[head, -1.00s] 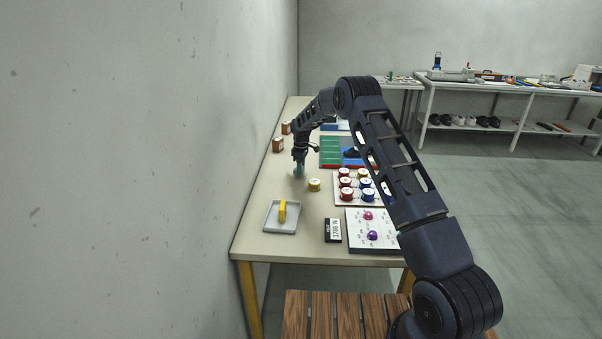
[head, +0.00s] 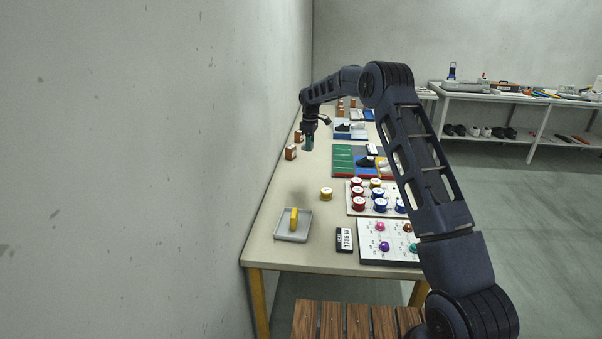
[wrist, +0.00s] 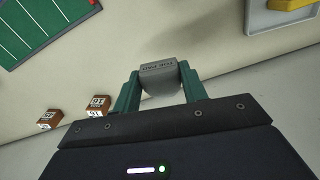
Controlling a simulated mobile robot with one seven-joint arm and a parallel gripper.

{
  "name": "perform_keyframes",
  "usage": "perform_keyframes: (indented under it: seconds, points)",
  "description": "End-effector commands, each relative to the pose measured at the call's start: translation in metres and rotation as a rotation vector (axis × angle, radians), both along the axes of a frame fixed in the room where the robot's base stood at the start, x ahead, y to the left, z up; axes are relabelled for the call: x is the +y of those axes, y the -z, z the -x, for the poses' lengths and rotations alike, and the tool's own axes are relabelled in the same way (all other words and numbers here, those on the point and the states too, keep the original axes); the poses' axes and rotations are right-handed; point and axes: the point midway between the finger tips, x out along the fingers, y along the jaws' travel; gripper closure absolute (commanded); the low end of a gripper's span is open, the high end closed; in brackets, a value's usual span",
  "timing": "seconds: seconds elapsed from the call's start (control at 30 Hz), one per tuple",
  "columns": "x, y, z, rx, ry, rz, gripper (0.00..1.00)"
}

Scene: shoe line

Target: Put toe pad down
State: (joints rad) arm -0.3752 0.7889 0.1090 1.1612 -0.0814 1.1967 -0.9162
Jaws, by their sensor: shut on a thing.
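The toe pad (wrist: 160,77) is a grey block with dark lettering on its edge, seen in the wrist view. My gripper (wrist: 160,88) is shut on it, with one green finger on each side. In the head view my gripper (head: 308,148) hangs above the left side of the long table (head: 275,195), near the wall. The pad cannot be made out in the head view. The wrist view shows bare table beyond the pad.
Small brown labelled boxes (head: 291,153) stand along the wall side, also in the wrist view (wrist: 97,106). A green-striped board (head: 342,160), a spool rack (head: 352,207), a yellow spool (head: 326,194) and a grey tray (head: 279,238) with a yellow piece are on the table.

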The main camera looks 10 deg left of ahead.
Motion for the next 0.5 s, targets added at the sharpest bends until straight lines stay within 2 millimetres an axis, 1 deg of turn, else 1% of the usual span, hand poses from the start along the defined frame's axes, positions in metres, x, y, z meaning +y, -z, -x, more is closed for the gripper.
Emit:
perform_keyframes:
  seconds: [0.03, 0.23, 0.3, 0.4, 0.5]
  points:
    - [0.014, -0.002, 0.011, 0.001, -0.025, -0.001, 0.79]
    - [0.057, -0.002, 0.054, 0.003, -0.114, -0.003, 0.79]
    - [0.067, -0.003, 0.066, 0.001, -0.137, -0.004, 0.79]
    - [0.077, -0.002, 0.077, 0.003, -0.16, -0.002, 0.79]
    - [0.081, 0.006, 0.082, 0.004, -0.17, -0.001, 0.79]
